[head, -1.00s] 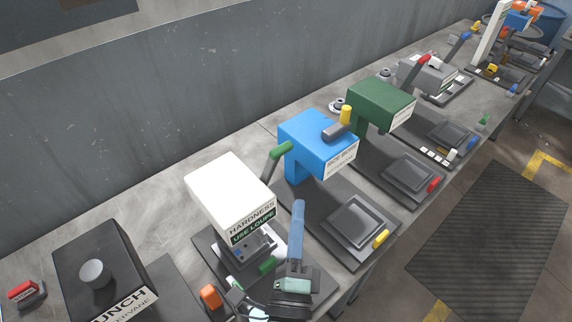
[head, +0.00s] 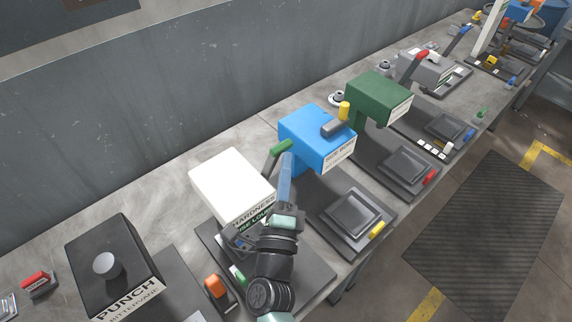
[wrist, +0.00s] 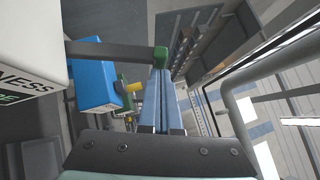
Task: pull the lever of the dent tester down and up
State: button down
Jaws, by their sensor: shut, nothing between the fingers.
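The white tester (head: 232,183), labelled HARDNESS, stands on a dark base on the bench; I take it for the dent tester. Its grey lever ends in a green handle (head: 279,147) and is raised at the tester's right side. In the wrist view the lever's grey bar (wrist: 110,50) runs across to its green end (wrist: 161,59). My gripper (head: 287,157) has blue fingers, shut and empty. Its fingertips are close to the green handle; in the wrist view the fingers (wrist: 159,76) point right at it. I cannot tell whether they touch.
A blue machine (head: 317,135) stands close to the right of the lever, with a green machine (head: 379,97) beyond. A black PUNCH box (head: 110,265) is at left. An orange block (head: 213,286) lies on the base near my arm. A grey wall runs behind the bench.

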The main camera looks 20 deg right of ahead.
jog(key=p, duration=0.1)
jog(key=r+p, duration=0.1)
jog(key=p, duration=0.1)
jog(key=shift+w+a+r+n, duration=0.1)
jog(key=shift+w+r+n, duration=0.05)
jog(key=shift+w+n, duration=0.2)
jog(key=shift+w+a+n+g+y+p, duration=0.2)
jog(key=shift+w+n+g+y+p, duration=0.2)
jog(key=shift+p, duration=0.7)
